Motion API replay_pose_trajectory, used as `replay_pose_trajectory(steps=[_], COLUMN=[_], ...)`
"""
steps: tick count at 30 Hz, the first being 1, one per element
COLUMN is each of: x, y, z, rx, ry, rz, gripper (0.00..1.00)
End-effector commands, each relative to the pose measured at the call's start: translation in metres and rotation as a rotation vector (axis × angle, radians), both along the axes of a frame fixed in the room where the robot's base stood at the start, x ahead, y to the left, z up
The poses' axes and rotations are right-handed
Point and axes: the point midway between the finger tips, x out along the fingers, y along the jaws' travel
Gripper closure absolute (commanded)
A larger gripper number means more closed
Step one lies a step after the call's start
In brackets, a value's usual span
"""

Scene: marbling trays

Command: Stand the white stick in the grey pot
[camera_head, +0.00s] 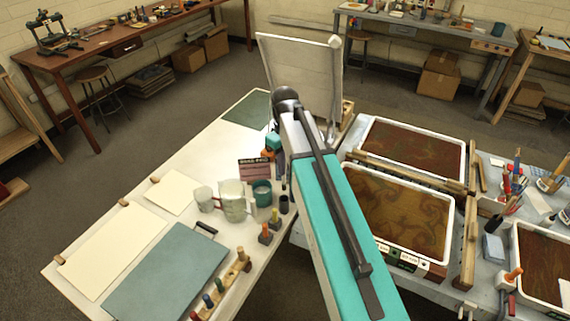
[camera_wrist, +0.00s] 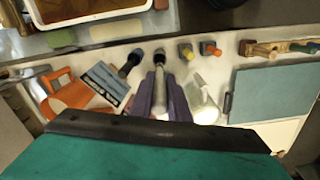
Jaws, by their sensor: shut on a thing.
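My gripper (camera_wrist: 161,78) shows in the wrist view, its two purple-grey fingers shut on the pale white stick (camera_wrist: 160,101). The stick points away from me, and its far end lies in line with a dark round shape. I cannot tell whether its end is above, beside or inside that shape. In the head view a small dark grey pot (camera_head: 284,205) stands upright near the table's right edge, right of a teal cup (camera_head: 262,194). My arm hides the gripper and the stick there.
A glass jug (camera_head: 232,203) and a white mug (camera_head: 203,199) stand close left of the pot. Orange-topped tools (camera_head: 265,234) stand in front of it. A small sign (camera_head: 254,169) is behind. Marbling trays (camera_head: 448,240) lie to the right.

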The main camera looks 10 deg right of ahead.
Motion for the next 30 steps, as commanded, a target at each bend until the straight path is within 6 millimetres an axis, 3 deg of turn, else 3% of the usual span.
replay_pose_trajectory(steps=[30], x=[0.0], y=[0.0], z=[-0.041], rx=[0.0], ry=[0.0], rz=[0.0], gripper=[1.0])
